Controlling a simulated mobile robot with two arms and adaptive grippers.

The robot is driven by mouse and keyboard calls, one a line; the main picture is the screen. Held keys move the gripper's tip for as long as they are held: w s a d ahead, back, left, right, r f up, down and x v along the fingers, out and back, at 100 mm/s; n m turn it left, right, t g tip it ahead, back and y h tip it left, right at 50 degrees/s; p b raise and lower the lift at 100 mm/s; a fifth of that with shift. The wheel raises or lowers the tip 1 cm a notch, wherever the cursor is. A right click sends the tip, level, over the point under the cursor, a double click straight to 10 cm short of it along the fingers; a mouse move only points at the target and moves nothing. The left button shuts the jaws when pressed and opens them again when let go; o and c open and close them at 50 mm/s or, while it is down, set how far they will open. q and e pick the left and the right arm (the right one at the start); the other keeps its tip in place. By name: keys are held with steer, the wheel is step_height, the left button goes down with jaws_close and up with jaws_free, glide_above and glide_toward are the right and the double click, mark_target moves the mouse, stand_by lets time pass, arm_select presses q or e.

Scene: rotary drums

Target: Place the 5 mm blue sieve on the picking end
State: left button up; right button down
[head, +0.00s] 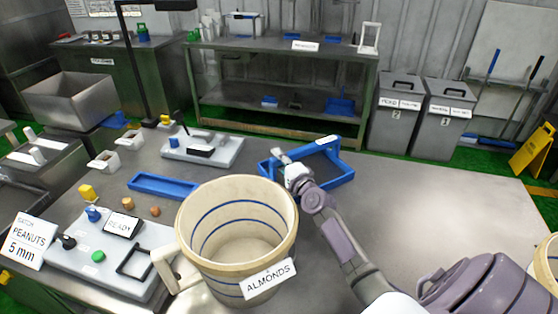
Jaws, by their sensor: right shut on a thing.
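A blue rectangular sieve frame (343,181) is at the middle right of the steel table, with a small white label on its far edge that is too small to read. My right gripper (284,158) is shut on the left part of this sieve. I cannot tell whether the sieve touches the table. A second blue rectangular frame (163,186) lies to the left, behind the drum. A sign (28,240) at the far left reads "PEANUTS 5 mm". No mark for the picking end is readable. My left gripper is not in view.
A cream drum (238,225) labelled "ALMONDS" stands at the front centre. A control panel (110,270) with knobs lies left of it, and another panel (200,148) lies behind. Two grey bins (395,118) stand beyond.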

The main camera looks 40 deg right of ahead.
steer(key=shift+r, duration=0.1)
steer(key=c, duration=1.4)
jaws_free()
steer(key=shift+f, duration=0.25)
steer(key=o, duration=0.4)
steer(key=shift+r, duration=0.1)
steer(key=shift+o, duration=0.2)
steer(key=shift+s, duration=0.1)
steer(key=shift+r, duration=0.2)
steer(key=s+a, duration=0.1)
steer(key=s, duration=1.1)
steer(key=shift+a, duration=0.3)
steer(key=shift+f, duration=0.1)
